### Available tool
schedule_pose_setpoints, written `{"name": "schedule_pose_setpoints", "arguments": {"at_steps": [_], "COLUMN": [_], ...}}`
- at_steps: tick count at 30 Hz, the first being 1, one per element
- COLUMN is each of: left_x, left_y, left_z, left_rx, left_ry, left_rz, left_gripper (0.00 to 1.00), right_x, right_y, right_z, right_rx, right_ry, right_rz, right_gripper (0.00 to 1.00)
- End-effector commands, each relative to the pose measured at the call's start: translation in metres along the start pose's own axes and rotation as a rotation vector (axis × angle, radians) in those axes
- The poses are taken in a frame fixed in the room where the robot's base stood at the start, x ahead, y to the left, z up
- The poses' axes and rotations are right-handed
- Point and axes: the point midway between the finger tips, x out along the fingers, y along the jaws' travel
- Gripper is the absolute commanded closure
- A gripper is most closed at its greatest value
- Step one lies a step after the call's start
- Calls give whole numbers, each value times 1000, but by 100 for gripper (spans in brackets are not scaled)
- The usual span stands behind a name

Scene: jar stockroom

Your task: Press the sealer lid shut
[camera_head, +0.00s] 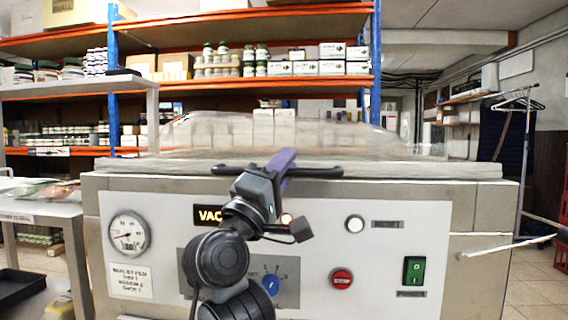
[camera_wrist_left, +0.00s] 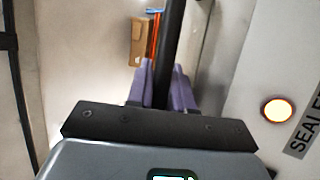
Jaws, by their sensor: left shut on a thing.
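The sealer (camera_head: 400,260) is a grey machine filling the front of the head view. Its clear domed lid (camera_head: 350,137) lies low and level over the top, its pale rim just above the front panel; I cannot tell whether any gap is left. A black bar handle (camera_head: 318,172) runs along the lid's front. My left gripper (camera_head: 284,160), with purple fingers, is shut on the handle near its middle. In the left wrist view the handle (camera_wrist_left: 173,40) passes between the fingers (camera_wrist_left: 167,85). My right gripper is not in view.
The panel has a lit VAC display (camera_head: 208,215), a gauge (camera_head: 127,233), a red button (camera_head: 341,279) and a green switch (camera_head: 413,270). An orange lamp (camera_wrist_left: 278,110) glows in the wrist view. A side table (camera_head: 50,210) stands left; stocked shelves (camera_head: 250,85) stand behind.

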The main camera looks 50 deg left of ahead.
Motion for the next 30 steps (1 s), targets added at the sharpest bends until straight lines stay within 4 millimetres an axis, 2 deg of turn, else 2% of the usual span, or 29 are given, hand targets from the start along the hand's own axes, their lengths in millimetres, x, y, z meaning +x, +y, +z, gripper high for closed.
{"name": "schedule_pose_setpoints", "arguments": {"at_steps": [1,3,4,5,14,23,30], "left_x": [1,1,1,1,-6,-52,-89], "left_y": [-15,-15,-15,-15,-15,-10,-7], "left_z": [2,2,2,2,2,1,0], "left_rx": [-24,-25,-25,-25,-26,-16,-5], "left_ry": [-12,-12,-12,-12,-12,-6,-1], "left_rz": [-38,-39,-39,-39,-37,-21,-6], "left_gripper": [100,100,76,73,73,73,73], "right_x": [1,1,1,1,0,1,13], "right_y": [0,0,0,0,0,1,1], "right_z": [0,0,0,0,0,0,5], "right_rx": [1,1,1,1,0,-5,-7], "right_ry": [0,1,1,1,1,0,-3], "right_rz": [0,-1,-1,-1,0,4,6], "right_gripper": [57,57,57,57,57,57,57]}}
